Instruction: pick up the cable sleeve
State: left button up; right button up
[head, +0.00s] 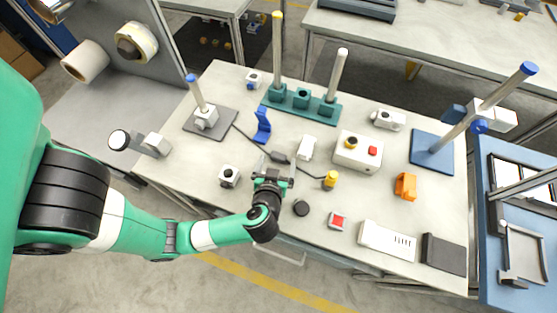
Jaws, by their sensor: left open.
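A thin dark cable runs across the white table from the grey plate stand toward the yellow-topped piece. A thicker dark section on it, which looks like the cable sleeve (279,157), lies near the table's middle. My left gripper (273,173) is open, just below this dark section in the picture. Its fingers point toward the back of the table. I cannot tell its height above the table or whether it touches the cable. Nothing shows held in it. My right gripper is not in view.
A small white block (307,148) and a yellow-topped piece (330,180) are to the gripper's right. A blue bracket (262,126) stands behind. Tall posts rise from a teal base (325,119).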

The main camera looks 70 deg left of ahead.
aim_at(278, 164)
pick_arm(q)
jog(key=shift+w+a+f, duration=0.2)
jog(key=shift+a+f, duration=0.15)
jog(key=shift+a, duration=0.15)
jog(key=shift+r, duration=0.1)
jog(key=c, duration=1.4)
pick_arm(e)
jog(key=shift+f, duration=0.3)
pick_arm(q)
jog(key=shift+r, duration=0.1)
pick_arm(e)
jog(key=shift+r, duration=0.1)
pick_arm(q)
notch_tip(278, 164, up, 4)
jog(key=p, duration=0.4)
jog(key=shift+w+a+r, duration=0.1)
jog(key=shift+w, duration=0.05)
jog(key=w+a+r+p, duration=0.2)
jog(key=w+a+r, duration=0.1)
jog(key=w+a+r+p, duration=0.2)
jog(key=w+a, duration=0.1)
jog(key=a, duration=0.1)
jog(key=w+a+r+p, duration=0.2)
jog(key=w+a+r, duration=0.1)
jog(key=shift+w+a+r+p, duration=0.1)
jog(key=shift+a+r+p, duration=0.05)
jog(key=shift+r+p, duration=0.2)
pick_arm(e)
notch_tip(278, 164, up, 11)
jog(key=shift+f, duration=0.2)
